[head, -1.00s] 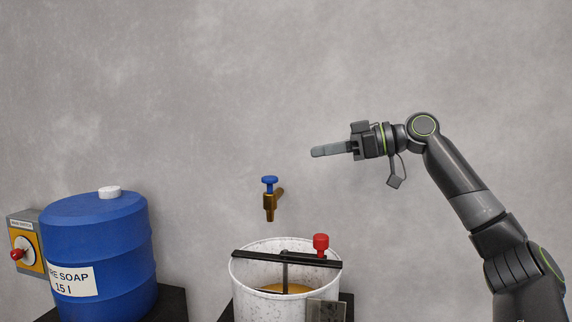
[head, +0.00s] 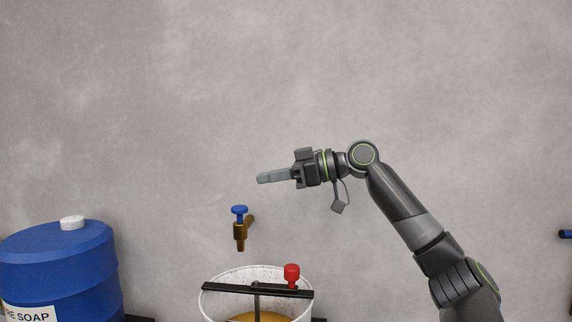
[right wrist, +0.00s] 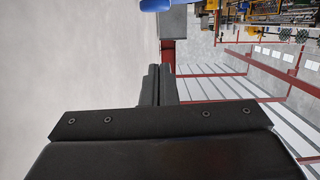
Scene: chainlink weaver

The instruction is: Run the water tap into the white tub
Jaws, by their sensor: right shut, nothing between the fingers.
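The water tap (head: 240,232) is brass with a blue handle (head: 239,210) and comes out of the grey wall above the white tub. The white tub (head: 207,301) has a speckled inside wall, a dark bar across its top and brown content (head: 262,317). My right gripper (head: 262,178) is shut and empty, pointing left, above and slightly right of the tap handle and apart from it. Its shut fingers also show in the right wrist view (right wrist: 157,86). A blue thing (right wrist: 155,5) shows at that view's top edge, partly cut off. My left gripper is not in view.
A blue soap drum (head: 62,270) with a white cap (head: 72,223) stands at the left. A red knob (head: 291,275) sits on the tub's bar. A small blue thing (head: 566,234) is at the right edge. The wall space above the tap is free.

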